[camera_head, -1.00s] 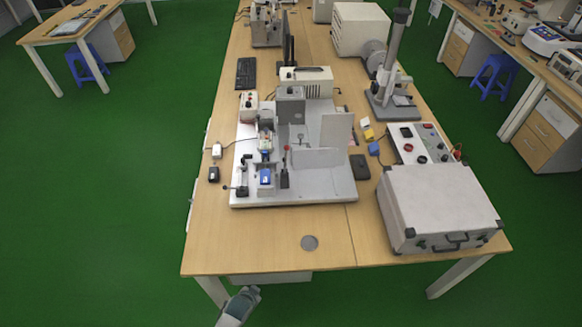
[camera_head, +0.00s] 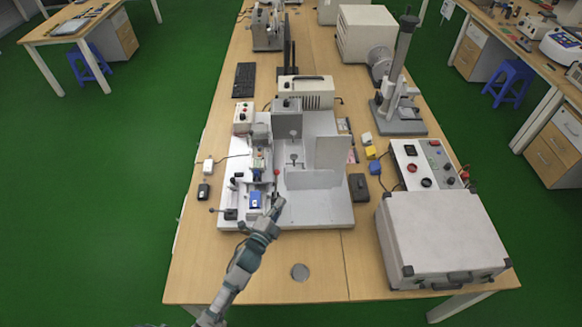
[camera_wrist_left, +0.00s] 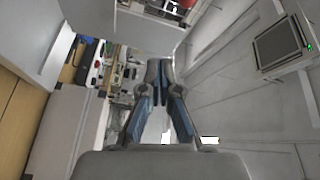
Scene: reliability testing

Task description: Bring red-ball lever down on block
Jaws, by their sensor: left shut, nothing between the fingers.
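The test rig (camera_head: 320,215) is a light grey base plate on the wooden table. The red-ball lever (camera_head: 277,172) stands on it with its red ball at the top, left of a clear-looking upright panel. The blue block (camera_head: 255,199) sits in a small holder at the rig's front left, left of and below the ball. My left gripper (camera_head: 277,204) is shut and empty, just right of the blue block and nearer than the red ball. Its closed fingers (camera_wrist_left: 160,68) also show in the left wrist view. Contact with the lever cannot be told. My right gripper is not in view.
A silver case (camera_head: 440,240) stands at the table's front right, before a control box (camera_head: 425,163). A black box (camera_head: 359,187) lies right of the rig. The table front is clear around a round cap (camera_head: 300,272).

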